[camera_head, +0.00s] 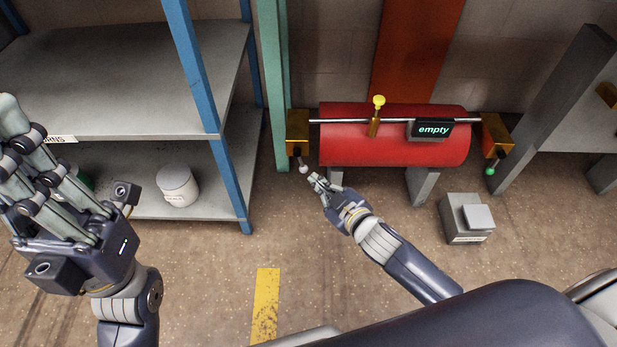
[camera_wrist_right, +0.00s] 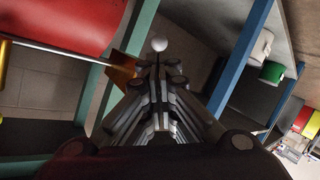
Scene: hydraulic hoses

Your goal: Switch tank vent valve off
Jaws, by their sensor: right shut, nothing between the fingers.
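A red tank (camera_head: 395,150) has three knobbed valve handles on its piping. A white knob (camera_head: 303,169) hangs on a short dark stem below the left brass block (camera_head: 297,125). A yellow knob (camera_head: 379,100) stands upright on the middle brass fitting, and a green knob (camera_head: 490,171) hangs below the right brass block (camera_head: 497,134). I cannot tell which is the vent valve. My right gripper (camera_head: 316,181) is shut and empty, its tips close to the white knob; in the right wrist view the knob (camera_wrist_right: 159,44) shows just beyond the tips. My left gripper (camera_head: 25,145) is open and empty, far left.
A display (camera_head: 432,129) on the pipe reads "empty". A blue-posted shelf (camera_head: 130,100) stands left, with a white bucket (camera_head: 177,186) on its lower level. A green post (camera_head: 273,80) rises beside the left block. A grey box (camera_head: 466,218) sits on the floor.

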